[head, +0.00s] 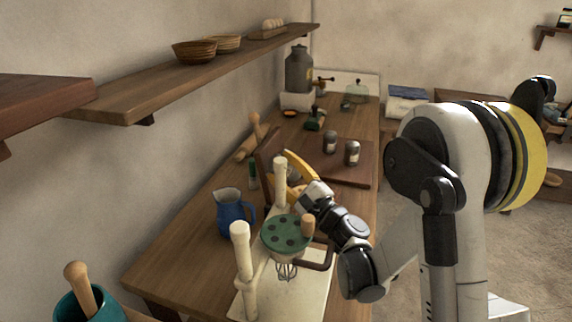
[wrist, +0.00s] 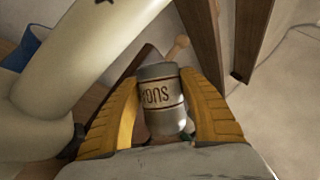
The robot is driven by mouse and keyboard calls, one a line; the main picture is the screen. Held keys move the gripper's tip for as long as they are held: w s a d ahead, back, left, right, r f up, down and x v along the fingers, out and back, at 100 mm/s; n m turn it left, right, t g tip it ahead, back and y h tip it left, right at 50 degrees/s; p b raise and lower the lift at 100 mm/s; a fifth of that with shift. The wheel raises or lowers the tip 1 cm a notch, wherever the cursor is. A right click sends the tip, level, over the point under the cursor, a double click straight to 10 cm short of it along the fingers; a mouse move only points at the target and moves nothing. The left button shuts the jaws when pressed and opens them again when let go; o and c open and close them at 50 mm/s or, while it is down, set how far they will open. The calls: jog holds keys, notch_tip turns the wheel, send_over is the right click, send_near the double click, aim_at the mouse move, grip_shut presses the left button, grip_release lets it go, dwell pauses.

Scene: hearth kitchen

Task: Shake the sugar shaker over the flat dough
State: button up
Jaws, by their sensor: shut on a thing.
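My gripper (wrist: 163,88) is shut on the sugar shaker (wrist: 160,100), a grey metal can with a pale label whose lettering is partly visible. One yellow finger lies on each side of it. In the head view my gripper (head: 296,178) is above the wooden counter, beyond the green-topped hand-cranked device, and the shaker is mostly hidden between the fingers. I cannot make out the flat dough in either view.
The device's green disc (head: 286,235) and cream posts (head: 243,262) stand close in front of my gripper. A blue jug (head: 231,212) is to the left. Two more shakers (head: 330,143) (head: 352,153) stand on a dark board (head: 350,176) beyond. A shelf (head: 215,72) runs along the wall.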

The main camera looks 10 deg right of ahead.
jog(key=shift+w+d, duration=0.35)
jog(key=shift+d, duration=0.25)
jog(key=shift+s+d, duration=0.25)
jog(key=shift+d, duration=0.4)
jog(key=shift+s+d, duration=0.2)
jog(key=shift+d, duration=0.4)
jog(key=shift+s+d, duration=0.25)
jog(key=shift+d, duration=0.4)
jog(key=w+d, duration=0.2)
jog(key=d, duration=0.1)
jog(key=shift+w+d, duration=0.2)
jog(key=shift+w, duration=0.15)
